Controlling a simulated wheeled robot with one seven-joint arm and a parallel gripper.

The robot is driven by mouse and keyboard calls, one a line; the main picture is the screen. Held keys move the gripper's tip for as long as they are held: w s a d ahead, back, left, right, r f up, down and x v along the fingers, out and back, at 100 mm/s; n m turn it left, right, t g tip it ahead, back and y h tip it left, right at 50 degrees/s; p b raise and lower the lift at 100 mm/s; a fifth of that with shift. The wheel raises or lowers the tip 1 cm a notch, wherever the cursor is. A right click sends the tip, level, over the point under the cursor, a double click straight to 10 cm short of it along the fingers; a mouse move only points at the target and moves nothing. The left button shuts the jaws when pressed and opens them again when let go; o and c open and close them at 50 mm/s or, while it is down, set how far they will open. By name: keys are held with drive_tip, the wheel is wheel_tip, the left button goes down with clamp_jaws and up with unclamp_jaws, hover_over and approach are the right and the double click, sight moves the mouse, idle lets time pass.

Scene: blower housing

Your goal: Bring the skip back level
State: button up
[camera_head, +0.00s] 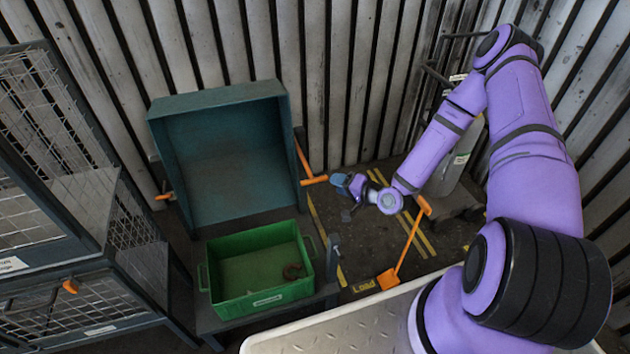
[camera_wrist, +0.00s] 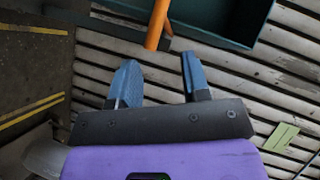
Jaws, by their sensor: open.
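The dark teal skip (camera_head: 225,160) is tipped up on its stand, its open side facing the camera, and looks empty. An orange lever (camera_head: 308,165) sticks out on its right side, with its end pointing right. My gripper (camera_head: 338,181) is open and empty just right of that lever end. In the wrist view the two blue fingers of my gripper (camera_wrist: 160,72) are apart. The orange lever (camera_wrist: 157,22) ends just beyond the fingertips, roughly in line with the gap, and I see no contact. The skip's edge (camera_wrist: 232,42) shows behind it.
Wire cages (camera_head: 75,245) stand at left. Ribbed walls close the back.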

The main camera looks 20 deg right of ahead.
sight(315, 179)
wheel_tip(315, 179, down, 3)
drive_tip(key=s+a+m+t, duration=0.2)
drive_tip(key=s+m+t, duration=0.15)
drive_tip(key=m, duration=0.25)
drive_tip(key=shift+t+h, duration=0.45)
drive_tip(key=shift+h, duration=0.15)
drive_tip(key=x, duration=1.1)
drive_tip(key=shift+w+d+f, duration=0.1)
drive_tip(key=shift+w, duration=0.05)
clamp_jaws()
